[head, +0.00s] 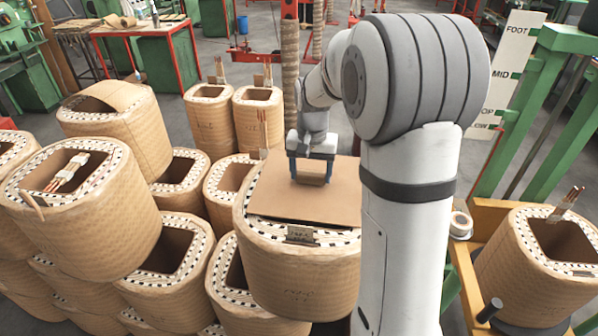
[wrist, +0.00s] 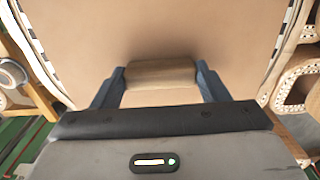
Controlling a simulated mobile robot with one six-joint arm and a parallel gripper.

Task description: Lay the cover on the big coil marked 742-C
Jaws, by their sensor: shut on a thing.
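The cover (head: 275,190) is a flat brown sheet over the top of a big wrapped coil (head: 285,270) in the middle of the head view. My gripper (head: 311,172) is shut on the brown grip block (wrist: 160,73) on the cover, between its blue fingers. The sheet hides the coil's opening. The coil's black-and-white rim shows along the front and, in the wrist view, at both sides of the cover (wrist: 165,30). I cannot tell whether the cover touches the rim or hovers just above it. Handwriting on the coil's front is too small to read.
Several other coils crowd the left, including a large tilted-looking one (head: 90,215) and one with a partial cover (head: 115,125). Another coil (head: 540,265) stands at the right by a green and yellow frame. My arm hides the coil's right side.

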